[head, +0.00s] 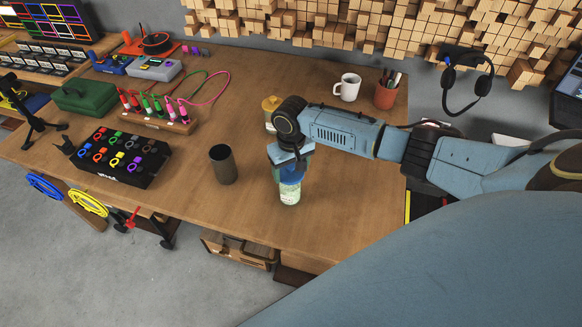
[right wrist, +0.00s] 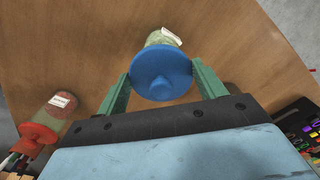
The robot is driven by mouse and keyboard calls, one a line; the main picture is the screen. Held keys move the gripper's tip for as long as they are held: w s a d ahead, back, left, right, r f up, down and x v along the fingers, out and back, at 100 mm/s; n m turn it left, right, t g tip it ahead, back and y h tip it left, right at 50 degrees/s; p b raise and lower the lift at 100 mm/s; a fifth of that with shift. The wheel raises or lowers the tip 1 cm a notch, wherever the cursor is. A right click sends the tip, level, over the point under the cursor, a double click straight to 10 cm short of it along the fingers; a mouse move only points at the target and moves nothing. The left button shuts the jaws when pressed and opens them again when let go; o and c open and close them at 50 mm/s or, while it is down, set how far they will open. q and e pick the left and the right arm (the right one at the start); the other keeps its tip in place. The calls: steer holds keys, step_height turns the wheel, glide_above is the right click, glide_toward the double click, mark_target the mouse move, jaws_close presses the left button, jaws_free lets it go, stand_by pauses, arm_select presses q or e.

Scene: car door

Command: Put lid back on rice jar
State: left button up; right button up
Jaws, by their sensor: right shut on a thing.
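The rice jar (head: 289,192) is a small clear jar with pale contents and stands upright near the front edge of the table. In the right wrist view its pale, labelled side (right wrist: 160,37) shows behind the round blue lid (right wrist: 165,74). The lid also shows in the head view (head: 290,176), at the top of the jar. My right gripper (right wrist: 165,82) is shut on the blue lid, one green finger on each side. In the head view the right gripper (head: 290,163) points down over the jar. I cannot tell whether the lid is fully seated. My left gripper is not in view.
A dark open cup (head: 223,165) stands left of the rice jar. A white mug (head: 348,87) and pen cup (head: 386,95) stand at the back. Table around the rice jar is clear.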

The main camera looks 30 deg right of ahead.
steer(key=o, duration=1.2)
steer(key=shift+o, duration=0.2)
steer(key=shift+r+p, duration=3.55)
steer(key=shift+p, duration=0.7)
jaws_close()
